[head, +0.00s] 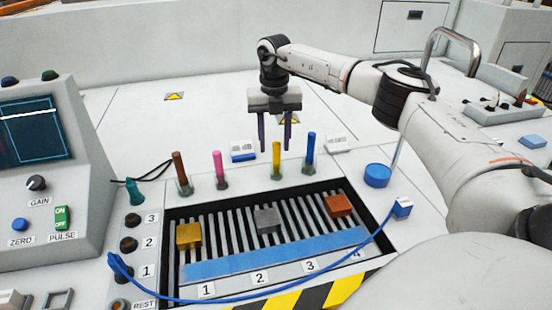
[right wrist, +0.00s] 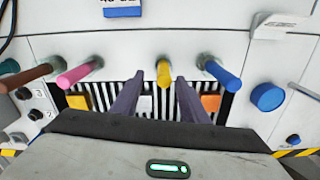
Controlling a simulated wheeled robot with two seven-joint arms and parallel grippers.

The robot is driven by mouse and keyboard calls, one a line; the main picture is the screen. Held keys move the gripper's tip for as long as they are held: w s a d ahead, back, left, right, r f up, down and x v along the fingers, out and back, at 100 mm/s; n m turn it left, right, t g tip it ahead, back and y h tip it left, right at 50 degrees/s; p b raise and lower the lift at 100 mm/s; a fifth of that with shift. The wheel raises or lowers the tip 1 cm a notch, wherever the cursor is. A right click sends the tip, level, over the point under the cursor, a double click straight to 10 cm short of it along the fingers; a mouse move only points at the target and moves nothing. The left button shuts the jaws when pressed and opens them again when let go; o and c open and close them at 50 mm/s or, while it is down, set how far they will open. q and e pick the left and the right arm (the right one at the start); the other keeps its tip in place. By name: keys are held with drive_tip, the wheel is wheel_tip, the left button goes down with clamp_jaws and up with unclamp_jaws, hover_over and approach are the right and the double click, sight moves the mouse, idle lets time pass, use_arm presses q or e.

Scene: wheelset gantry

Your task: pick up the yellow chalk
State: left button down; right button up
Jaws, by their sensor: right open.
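The yellow chalk (head: 277,158) stands upright in a small holder behind the slotted tray, third in a row of coloured sticks. My right gripper (head: 275,148) points down above and around the chalk's top in the head view, open, with dark fingers to either side. In the right wrist view the yellow chalk (right wrist: 163,72) shows between the tips of my right gripper (right wrist: 160,80), nearer the far end of the fingers. I cannot tell whether a finger touches it. My left gripper is not in view.
A brown stick (head: 180,168) and a pink stick (head: 219,165) stand to the left, a blue stick (head: 310,150) close on the right. The slotted tray (head: 297,219) holds gold, grey and copper blocks. A blue cable (head: 268,299) loops across the front. A blue round cap (head: 377,175) is at right.

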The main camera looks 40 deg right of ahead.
sight(276, 154)
drive_tip(key=f, duration=0.4)
drive_tip(key=shift+s+d, duration=0.15)
drive_tip(key=shift+d, duration=0.2)
drive_tip(key=shift+f, duration=0.35)
clamp_jaws()
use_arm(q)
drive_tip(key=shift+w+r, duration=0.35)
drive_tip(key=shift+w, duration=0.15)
